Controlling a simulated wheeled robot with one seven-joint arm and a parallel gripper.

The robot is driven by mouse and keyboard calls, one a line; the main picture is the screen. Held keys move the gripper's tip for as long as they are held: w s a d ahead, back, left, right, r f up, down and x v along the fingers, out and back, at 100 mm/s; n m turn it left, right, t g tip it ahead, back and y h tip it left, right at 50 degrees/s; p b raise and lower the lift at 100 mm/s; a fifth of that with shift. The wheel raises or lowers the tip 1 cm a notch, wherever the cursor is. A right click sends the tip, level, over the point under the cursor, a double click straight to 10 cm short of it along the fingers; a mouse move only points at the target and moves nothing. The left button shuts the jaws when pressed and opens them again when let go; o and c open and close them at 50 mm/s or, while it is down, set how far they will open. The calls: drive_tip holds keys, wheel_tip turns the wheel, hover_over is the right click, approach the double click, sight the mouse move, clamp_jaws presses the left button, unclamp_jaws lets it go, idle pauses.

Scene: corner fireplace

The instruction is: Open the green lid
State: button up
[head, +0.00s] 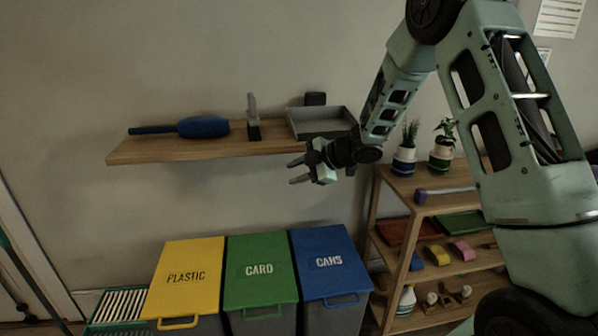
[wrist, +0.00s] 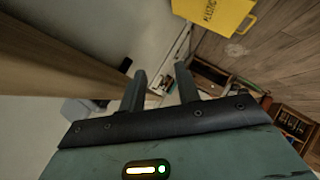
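The green lid (head: 260,268), marked CARD, lies closed on the middle bin, between a yellow lid and a blue lid in the head view. A green handle (head: 264,311) sticks out at its front edge. My gripper (head: 294,172) is in the air above and beyond the bins, just below the wall shelf, pointing left. Its two fingers are apart with nothing between them; they also show apart in the wrist view (wrist: 159,90). The green lid cannot be made out in the wrist view.
The yellow PLASTIC lid (head: 187,272) and blue CANS lid (head: 330,262) flank the green one, both closed. The wall shelf (head: 180,146) holds a blue brush, a hand brush and a grey tray (head: 321,122). A wooden rack (head: 374,210) with plants stands right. Air above the bins is free.

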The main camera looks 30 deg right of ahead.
drive_tip(key=shift+s+d+r, duration=0.2)
drive_tip(key=shift+s, duration=0.05)
idle(0.3)
